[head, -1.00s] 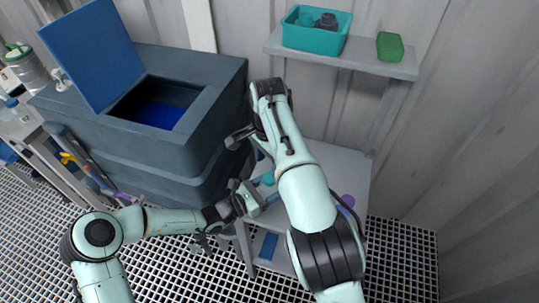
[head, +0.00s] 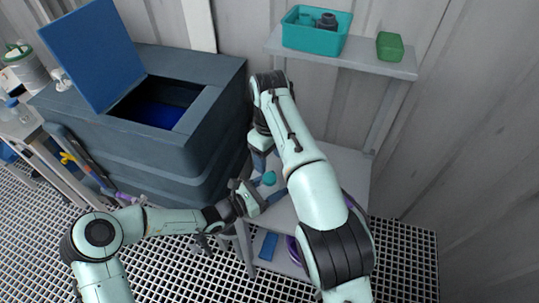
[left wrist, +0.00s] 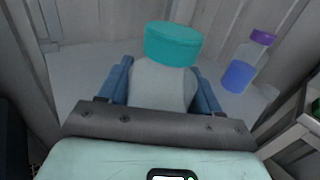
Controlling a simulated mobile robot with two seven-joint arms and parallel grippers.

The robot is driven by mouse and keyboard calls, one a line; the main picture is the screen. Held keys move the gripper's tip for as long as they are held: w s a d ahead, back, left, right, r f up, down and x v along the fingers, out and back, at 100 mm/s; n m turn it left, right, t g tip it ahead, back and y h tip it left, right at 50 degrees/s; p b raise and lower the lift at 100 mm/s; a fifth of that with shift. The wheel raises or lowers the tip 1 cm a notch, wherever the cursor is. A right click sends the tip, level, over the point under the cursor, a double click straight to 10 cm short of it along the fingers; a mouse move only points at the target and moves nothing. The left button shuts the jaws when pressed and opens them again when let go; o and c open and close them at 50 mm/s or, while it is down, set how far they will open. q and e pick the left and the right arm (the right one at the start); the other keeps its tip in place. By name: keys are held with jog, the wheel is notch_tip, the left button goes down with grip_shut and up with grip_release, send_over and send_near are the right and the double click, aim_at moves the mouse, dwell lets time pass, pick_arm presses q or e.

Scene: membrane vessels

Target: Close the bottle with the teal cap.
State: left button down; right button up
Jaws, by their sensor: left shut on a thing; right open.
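The bottle (left wrist: 160,85) is pale and stands upright on the table between the blue fingers of my left gripper (left wrist: 163,88), which is shut on it. The teal cap (left wrist: 174,45) sits on top of the bottle, slightly tilted in the left wrist view; I cannot tell whether it is screwed tight. In the head view the teal cap (head: 269,178) shows just beyond my left gripper (head: 262,190), and the bottle is mostly hidden. My right gripper (head: 263,158) is open and points down, just above and behind the cap, partly hidden by its own arm.
A bottle with a purple cap (left wrist: 263,38) and blue contents stands to the right on the same grey table (head: 340,170). A dark tank (head: 200,75) with a raised blue lid is on the left. A shelf above holds a teal bin (head: 315,38) and a green box (head: 390,46).

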aim_at(270, 177)
jog(key=shift+f, duration=0.1)
jog(key=shift+f, duration=3.9)
jog(key=c, duration=1.1)
jog(key=m, duration=0.5)
jog(key=shift+m, duration=0.3)
jog(key=m, duration=1.3)
jog(key=o, duration=1.2)
jog(key=shift+c, duration=0.2)
